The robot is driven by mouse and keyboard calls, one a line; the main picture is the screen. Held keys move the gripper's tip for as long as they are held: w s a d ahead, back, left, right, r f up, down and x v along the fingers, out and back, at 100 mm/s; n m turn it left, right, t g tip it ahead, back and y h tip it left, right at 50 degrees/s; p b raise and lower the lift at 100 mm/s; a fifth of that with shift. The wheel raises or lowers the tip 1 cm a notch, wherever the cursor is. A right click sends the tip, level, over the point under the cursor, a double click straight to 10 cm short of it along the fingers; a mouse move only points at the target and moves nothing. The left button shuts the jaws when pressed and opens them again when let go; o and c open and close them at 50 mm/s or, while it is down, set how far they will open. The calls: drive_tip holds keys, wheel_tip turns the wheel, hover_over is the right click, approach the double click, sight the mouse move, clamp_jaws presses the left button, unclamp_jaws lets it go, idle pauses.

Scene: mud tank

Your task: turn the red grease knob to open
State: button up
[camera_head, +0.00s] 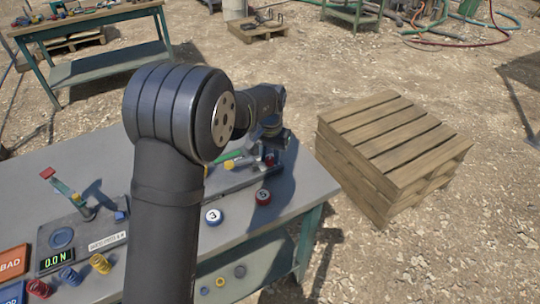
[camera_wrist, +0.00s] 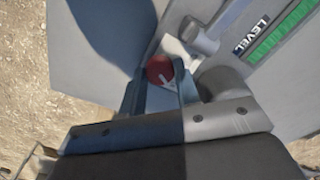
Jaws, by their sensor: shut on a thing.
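In the head view the red knob (camera_head: 269,159) is a small patch under my gripper (camera_head: 270,150), at the right part of the workbench. My wrist and fingers hide most of it there.
A gauge marked LEVEL (camera_wrist: 265,22) with a green bar is beside the knob. Discs marked 3 (camera_head: 214,217) and 5 (camera_head: 263,197) lie on the workbench (camera_head: 300,190). A force gauge (camera_head: 56,261) reads 0.0 N, near coil springs. A pallet stack (camera_head: 390,150) stands right of the bench.

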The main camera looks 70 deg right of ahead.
sight(270, 159)
idle(0.3)
drive_tip(key=o, duration=1)
drive_tip(key=shift+r, duration=0.1)
wheel_tip(270, 159, up, 17)
drive_tip(key=shift+r, duration=0.15)
wheel_tip(270, 159, down, 18)
drive_tip(key=shift+r, duration=0.25)
idle(0.5)
drive_tip(key=shift+r, duration=0.1)
